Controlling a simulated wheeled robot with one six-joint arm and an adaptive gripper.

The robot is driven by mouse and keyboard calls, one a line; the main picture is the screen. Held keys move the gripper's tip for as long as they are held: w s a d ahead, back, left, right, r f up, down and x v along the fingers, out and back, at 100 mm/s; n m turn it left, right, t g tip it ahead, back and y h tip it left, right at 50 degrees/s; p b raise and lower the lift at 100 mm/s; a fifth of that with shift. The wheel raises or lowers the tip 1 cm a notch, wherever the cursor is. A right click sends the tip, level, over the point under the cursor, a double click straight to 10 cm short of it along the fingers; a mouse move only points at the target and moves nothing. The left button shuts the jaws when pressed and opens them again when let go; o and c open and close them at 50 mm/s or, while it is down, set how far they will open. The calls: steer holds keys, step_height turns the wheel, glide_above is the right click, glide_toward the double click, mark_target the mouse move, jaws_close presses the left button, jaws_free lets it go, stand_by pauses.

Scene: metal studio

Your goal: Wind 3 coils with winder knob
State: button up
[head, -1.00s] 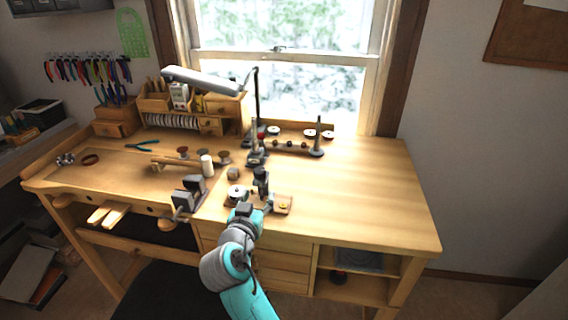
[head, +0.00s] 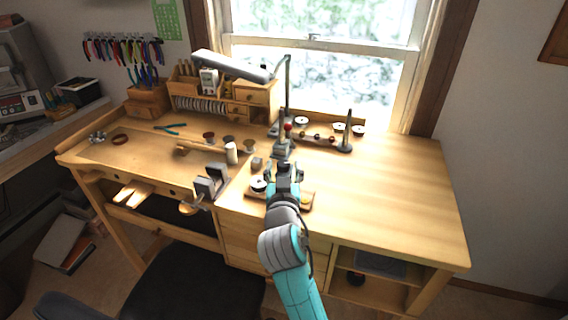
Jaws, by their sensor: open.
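A small wooden board (head: 311,194) lies near the front edge of the bench and looks like the winder's base. A white spool (head: 258,185) stands at its left end, and a brass-coloured round piece (head: 305,203) is at its right end. I cannot tell which part is the winder knob; the board's middle is hidden by my arm. My gripper (head: 285,167) is open and over the back of the board, its fingers pointing away. No held thing shows between them. Any coils are too small to make out.
A dark stand with a red ball (head: 287,127) rises just behind my gripper. A dark grey vise (head: 210,183) is at the left on the front edge. A rack with a dark post (head: 347,132) stands at the back. The bench's right side is clear.

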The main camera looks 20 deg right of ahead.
steer(key=shift+x, duration=1.15)
jaws_close()
steer(key=shift+a+m+h, duration=0.1)
steer(key=shift+m+h, duration=0.2)
steer(key=shift+h, duration=0.1)
steer(key=m+g+h, duration=0.2)
steer(key=m+h, duration=0.1)
steer(key=h, duration=0.1)
steer(key=shift+a+g, duration=0.1)
steer(key=shift+g, duration=0.2)
steer(key=m+g+h, duration=0.5)
steer(key=g+h, duration=0.1)
steer(key=g, duration=0.1)
steer(key=shift+m, duration=0.4)
